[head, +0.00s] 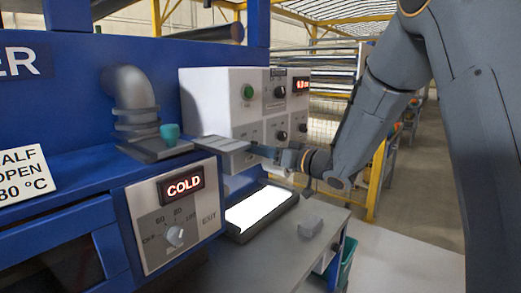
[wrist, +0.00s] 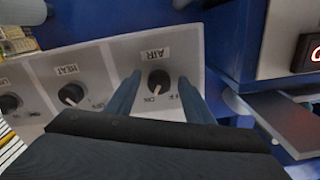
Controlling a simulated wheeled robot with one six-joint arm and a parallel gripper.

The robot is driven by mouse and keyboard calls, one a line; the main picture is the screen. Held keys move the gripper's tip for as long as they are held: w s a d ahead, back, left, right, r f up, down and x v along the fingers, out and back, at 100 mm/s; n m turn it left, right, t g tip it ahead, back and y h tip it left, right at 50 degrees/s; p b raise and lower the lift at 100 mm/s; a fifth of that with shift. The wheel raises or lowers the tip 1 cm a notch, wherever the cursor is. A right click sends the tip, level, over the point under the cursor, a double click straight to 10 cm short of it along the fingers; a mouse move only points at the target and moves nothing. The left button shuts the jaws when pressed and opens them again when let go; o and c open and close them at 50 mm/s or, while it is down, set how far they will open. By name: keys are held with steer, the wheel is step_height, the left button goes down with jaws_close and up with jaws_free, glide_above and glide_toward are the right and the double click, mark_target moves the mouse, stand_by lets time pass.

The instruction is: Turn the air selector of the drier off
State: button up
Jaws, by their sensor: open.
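The air selector (wrist: 158,80) is a black knob under an "AIR" label on a pale panel, seen upside down in the wrist view. Its white mark points toward the "ON" lettering; an OFF lettering sits to its right. My gripper (wrist: 160,78) is open, with one dark finger on each side of the knob. I cannot tell whether either finger touches it. In the head view my gripper (head: 262,152) is at the drier's front, beside the pale control box, and I cannot make out the air selector there.
A HEAT knob (wrist: 71,94) and another knob (wrist: 10,102) sit left of the air selector. The control box (head: 215,95) bears a green button (head: 248,92). A "COLD" display (head: 180,187) is on a nearby panel. A lit light panel (head: 258,208) lies on the bench below.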

steer(key=c, duration=1)
steer(key=shift+c, duration=0.2)
steer(key=shift+n, duration=0.3)
steer(key=n+b, duration=0.9)
steer(key=n, duration=0.2)
steer(key=shift+n, duration=0.3)
steer(key=o, duration=1)
steer(key=shift+o, duration=0.2)
steer(key=shift+d, duration=0.1)
